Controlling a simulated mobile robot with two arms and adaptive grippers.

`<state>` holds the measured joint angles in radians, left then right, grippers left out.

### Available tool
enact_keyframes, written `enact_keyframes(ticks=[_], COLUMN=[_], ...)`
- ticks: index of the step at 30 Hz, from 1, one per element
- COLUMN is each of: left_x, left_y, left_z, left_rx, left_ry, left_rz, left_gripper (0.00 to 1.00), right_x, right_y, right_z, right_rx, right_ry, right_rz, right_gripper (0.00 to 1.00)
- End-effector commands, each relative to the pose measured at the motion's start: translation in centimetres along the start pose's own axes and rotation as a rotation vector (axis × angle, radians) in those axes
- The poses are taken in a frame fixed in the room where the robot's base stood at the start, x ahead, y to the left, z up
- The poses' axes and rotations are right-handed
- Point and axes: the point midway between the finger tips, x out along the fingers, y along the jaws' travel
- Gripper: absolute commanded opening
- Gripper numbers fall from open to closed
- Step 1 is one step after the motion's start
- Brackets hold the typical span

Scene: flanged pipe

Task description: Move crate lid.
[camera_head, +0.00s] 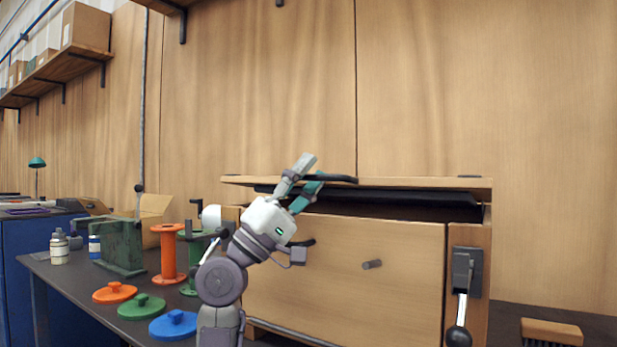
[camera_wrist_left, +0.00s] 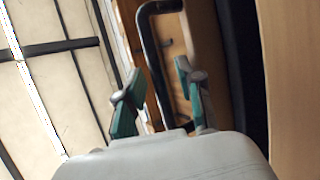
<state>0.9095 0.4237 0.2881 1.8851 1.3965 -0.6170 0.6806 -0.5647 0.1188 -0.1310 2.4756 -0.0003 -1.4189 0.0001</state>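The crate lid (camera_head: 400,183) is a thin wooden panel lying across the top of a wooden crate (camera_head: 345,270), with a dark gap under its front edge. A black handle (camera_head: 330,179) is on the lid. My left gripper (camera_head: 307,177) is at the handle's left end, its fingers apart. In the left wrist view, the handle (camera_wrist_left: 149,50) runs between the two separated fingers of my left gripper (camera_wrist_left: 158,92); I cannot tell whether either touches it. My right gripper is not in view.
A lever latch (camera_head: 463,290) is on the crate's right front, and a small peg (camera_head: 372,264) sticks out of its front. Orange, green and blue discs (camera_head: 173,325) and spools (camera_head: 168,250) stand on the dark table at left. A brush (camera_head: 551,331) lies at right.

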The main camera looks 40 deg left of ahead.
Motion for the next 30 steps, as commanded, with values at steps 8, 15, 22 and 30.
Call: enact_keyframes(ticks=[8,15,22,30], left_x=[-1.7,-6.7,-10.7,-12.1], left_y=[-0.1,-0.2,-0.1,0.0], left_z=[0.0,0.1,0.0,0.0], left_rx=[0.0,-0.001,-0.001,0.0], left_ry=[0.001,0.0,0.001,-0.001], left_rz=[-0.003,-0.006,-0.003,0.0], left_gripper=[0.37,0.37,0.37,0.37], right_x=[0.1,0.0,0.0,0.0], right_y=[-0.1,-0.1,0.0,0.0], right_z=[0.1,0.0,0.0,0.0], right_rx=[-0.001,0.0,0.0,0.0], right_ry=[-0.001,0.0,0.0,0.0], right_rz=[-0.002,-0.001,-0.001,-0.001], right_gripper=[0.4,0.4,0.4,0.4])
